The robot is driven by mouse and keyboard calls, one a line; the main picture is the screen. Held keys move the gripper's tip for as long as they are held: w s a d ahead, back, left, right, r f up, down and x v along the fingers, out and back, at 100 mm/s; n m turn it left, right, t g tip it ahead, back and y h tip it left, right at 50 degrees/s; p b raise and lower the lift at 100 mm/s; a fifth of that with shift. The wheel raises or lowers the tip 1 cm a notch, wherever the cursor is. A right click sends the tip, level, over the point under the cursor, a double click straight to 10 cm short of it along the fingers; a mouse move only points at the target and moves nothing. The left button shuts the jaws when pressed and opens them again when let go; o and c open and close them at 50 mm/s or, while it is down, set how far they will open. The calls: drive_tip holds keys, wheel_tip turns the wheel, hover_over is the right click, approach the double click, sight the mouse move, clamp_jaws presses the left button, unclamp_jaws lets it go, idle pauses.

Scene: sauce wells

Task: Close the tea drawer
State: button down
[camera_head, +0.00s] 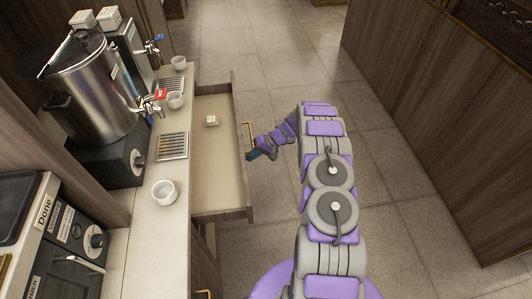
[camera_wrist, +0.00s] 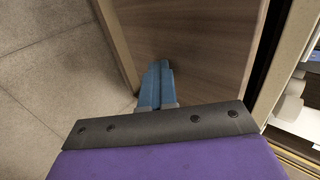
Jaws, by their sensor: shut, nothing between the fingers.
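The tea drawer (camera_head: 217,160) stands pulled out from the counter in the head view, with a pale inside and a small white box (camera_head: 211,120) in it. Its wooden front faces right and carries a brass handle (camera_head: 249,136). My gripper (camera_head: 254,155) is at the outer side of that front, close to the handle. In the wrist view its blue fingers (camera_wrist: 155,82) are together and empty, in front of a wood panel (camera_wrist: 205,50). I cannot tell whether the fingertips touch the panel.
On the counter (camera_head: 140,240) stand a steel urn (camera_head: 97,95), white cups (camera_head: 163,193) and drip trays (camera_head: 173,146). A black machine (camera_head: 70,250) is at the near left.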

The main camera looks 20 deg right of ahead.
drive_tip(key=w+a, duration=0.2)
drive_tip(key=a, duration=0.4)
drive_tip(key=w+a, duration=0.1)
drive_tip(key=a, duration=0.6)
drive_tip(key=w+a+p, duration=0.1)
drive_tip(key=w+a, duration=0.1)
drive_tip(key=a, duration=0.5)
drive_tip(key=shift+w, duration=0.35)
drive_tip(key=shift+w+a, duration=0.1)
drive_tip(key=shift+a, duration=0.3)
drive_tip(key=shift+r, duration=0.1)
